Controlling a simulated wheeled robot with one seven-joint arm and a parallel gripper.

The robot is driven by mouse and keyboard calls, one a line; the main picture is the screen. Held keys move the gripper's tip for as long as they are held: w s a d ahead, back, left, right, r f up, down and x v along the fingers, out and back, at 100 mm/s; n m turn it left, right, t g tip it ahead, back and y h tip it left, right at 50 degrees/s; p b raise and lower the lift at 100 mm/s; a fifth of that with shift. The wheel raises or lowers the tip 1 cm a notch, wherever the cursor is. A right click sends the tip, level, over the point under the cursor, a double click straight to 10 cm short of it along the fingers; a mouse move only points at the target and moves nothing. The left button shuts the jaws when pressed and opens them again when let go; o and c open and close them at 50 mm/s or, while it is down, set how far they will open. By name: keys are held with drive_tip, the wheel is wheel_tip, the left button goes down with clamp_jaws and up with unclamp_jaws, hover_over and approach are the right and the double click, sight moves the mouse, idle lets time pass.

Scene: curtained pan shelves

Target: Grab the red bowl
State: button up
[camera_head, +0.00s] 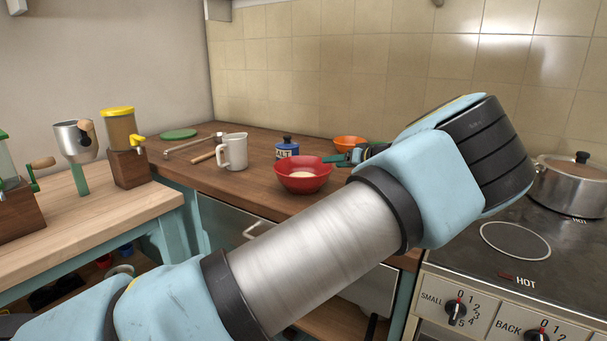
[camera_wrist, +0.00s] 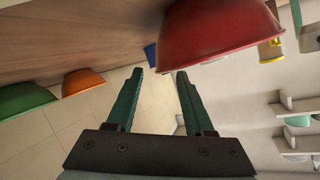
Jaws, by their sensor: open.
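The red bowl (camera_head: 302,185) stands upright on the brown wooden counter, with something pale inside it. In the wrist view the red bowl (camera_wrist: 215,30) is large and close, at the upper right, beside the right-hand finger and not between the fingers. My gripper (camera_wrist: 160,75) is open with nothing between its dark green fingers. In the head view my gripper (camera_head: 338,159) is just right of and behind the bowl's rim, partly hidden by my arm. I cannot tell whether a finger touches the bowl.
A blue salt container (camera_head: 287,150) stands behind the bowl, and an orange bowl (camera_head: 349,142) is behind my gripper. A green bowl (camera_wrist: 22,99) is beside the orange one in the wrist view. A white mug (camera_head: 233,151) stands left. A stove with a pot (camera_head: 569,188) is right.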

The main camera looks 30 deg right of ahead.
drive_tip(key=p+x, duration=0.3)
drive_tip(key=x, duration=0.1)
drive_tip(key=shift+a, duration=0.2)
drive_tip(key=shift+w+f, duration=0.35)
drive_tip(key=shift+w, duration=0.15)
drive_tip(key=shift+c, duration=0.4)
clamp_jaws()
drive_tip(key=shift+r, duration=0.1)
idle(0.3)
